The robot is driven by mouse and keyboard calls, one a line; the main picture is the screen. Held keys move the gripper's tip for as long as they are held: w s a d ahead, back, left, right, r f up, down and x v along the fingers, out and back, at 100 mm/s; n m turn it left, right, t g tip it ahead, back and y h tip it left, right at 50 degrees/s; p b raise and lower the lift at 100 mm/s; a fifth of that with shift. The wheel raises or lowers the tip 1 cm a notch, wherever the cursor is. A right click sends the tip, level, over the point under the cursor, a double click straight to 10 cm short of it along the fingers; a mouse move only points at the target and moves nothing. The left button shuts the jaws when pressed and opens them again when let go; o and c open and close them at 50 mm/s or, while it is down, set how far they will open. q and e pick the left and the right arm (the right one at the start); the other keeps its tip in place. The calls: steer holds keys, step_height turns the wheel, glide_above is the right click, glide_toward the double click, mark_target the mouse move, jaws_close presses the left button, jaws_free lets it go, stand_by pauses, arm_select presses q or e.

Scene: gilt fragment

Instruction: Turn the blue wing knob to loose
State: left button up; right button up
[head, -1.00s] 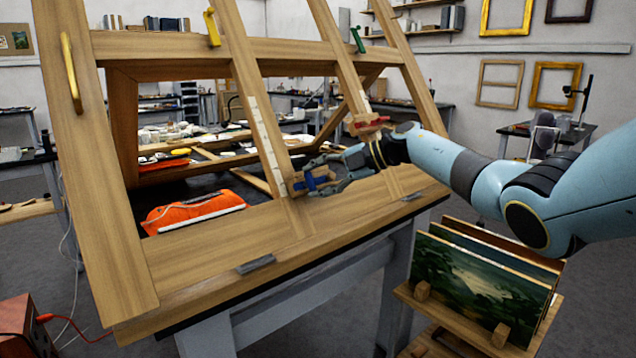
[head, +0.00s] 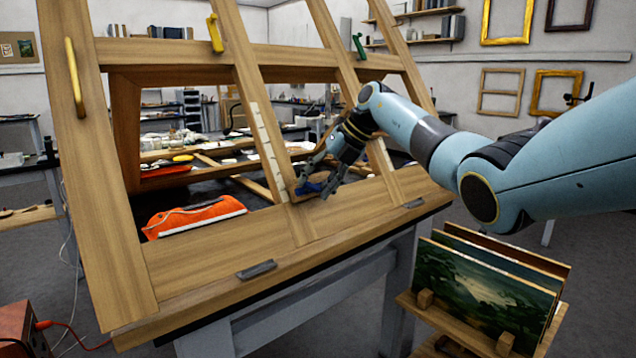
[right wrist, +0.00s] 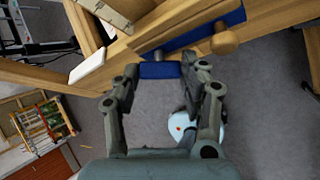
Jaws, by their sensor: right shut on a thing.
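The blue wing knob (head: 307,188) sits low on a slanted wooden bar of the tilted easel frame (head: 205,255). My right gripper (head: 320,181) reaches it from the upper right, with its fingers angled down. In the right wrist view the fingertips are shut on a blue wing (right wrist: 160,70) of the knob. Fingers hide part of the knob in the head view. The knob's loose mark cannot be made out. My left gripper is not in view.
A yellow knob (head: 214,33) and a green knob (head: 360,46) sit higher on the frame. An orange item (head: 190,217) lies behind the bars. A rack of painted panels (head: 470,295) stands at the lower right, below my right arm.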

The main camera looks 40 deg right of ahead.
steer(key=n+h, duration=0.2)
steer(key=n, duration=0.1)
steer(key=shift+a+g, duration=0.2)
steer(key=shift+g, duration=0.2)
steer(key=shift+a+f+n+h+p, duration=0.1)
steer(key=shift+n+h+p, duration=0.25)
steer(key=shift+n+h, duration=0.7)
steer(key=shift+n, duration=0.25)
steer(key=o, duration=1.2)
steer(key=shift+r, duration=0.4)
steer(key=v, duration=1.1)
steer(key=shift+s+r, duration=0.1)
steer(key=shift+s, duration=0.2)
